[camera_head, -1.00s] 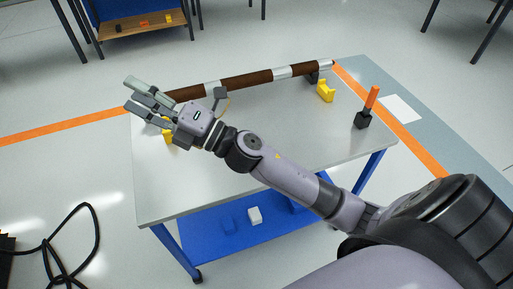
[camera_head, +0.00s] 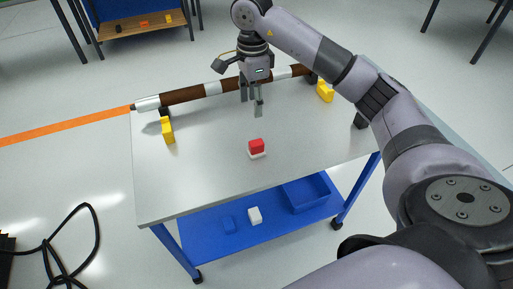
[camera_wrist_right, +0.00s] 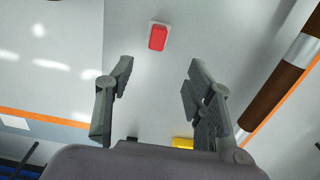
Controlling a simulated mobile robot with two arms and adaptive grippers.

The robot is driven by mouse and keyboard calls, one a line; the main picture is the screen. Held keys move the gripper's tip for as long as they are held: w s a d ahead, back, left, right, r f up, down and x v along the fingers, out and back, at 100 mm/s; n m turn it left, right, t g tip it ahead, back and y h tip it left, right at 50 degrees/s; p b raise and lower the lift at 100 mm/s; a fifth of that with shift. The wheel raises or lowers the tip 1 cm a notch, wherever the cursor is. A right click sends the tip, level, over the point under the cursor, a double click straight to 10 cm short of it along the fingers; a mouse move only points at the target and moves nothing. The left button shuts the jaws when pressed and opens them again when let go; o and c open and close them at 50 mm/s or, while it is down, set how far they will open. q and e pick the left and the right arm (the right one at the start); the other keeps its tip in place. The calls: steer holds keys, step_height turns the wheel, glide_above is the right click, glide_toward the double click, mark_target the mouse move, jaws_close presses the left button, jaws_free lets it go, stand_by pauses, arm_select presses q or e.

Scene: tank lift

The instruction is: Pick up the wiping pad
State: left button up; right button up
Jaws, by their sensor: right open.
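The wiping pad is a small red block on a white base (camera_head: 257,147), lying flat on the grey tabletop near its front middle. It also shows in the right wrist view (camera_wrist_right: 158,38), beyond the fingertips at the top. My right gripper (camera_head: 251,106) points down above the table, behind the pad in the head view and apart from it. Its fingers are spread with nothing between them, as the right wrist view (camera_wrist_right: 160,76) shows. My left gripper is out of view.
A brown and white pipe (camera_head: 186,95) runs along the table's back edge. Yellow blocks stand at left (camera_head: 167,130) and right (camera_head: 325,91). My right arm partly hides a black block (camera_head: 360,120). The tabletop around the pad is clear. A lower blue shelf (camera_head: 205,240) holds a blue bin (camera_head: 306,193).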

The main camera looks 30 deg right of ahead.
steer(key=p, duration=0.1)
glide_toward(256, 142)
steer(key=f, duration=0.5)
steer(key=shift+w+a+f, duration=0.15)
steer(key=shift+a, duration=0.15)
steer(key=f, duration=0.1)
steer(key=f+p, duration=0.1)
steer(key=f, duration=0.2)
steer(key=shift+s+d+f+p, duration=0.2)
steer(key=shift+d+f+p, duration=0.15)
steer(key=shift+f+p, duration=0.05)
steer(key=shift+f, duration=0.3)
steer(key=shift+c, duration=0.3)
jaws_close()
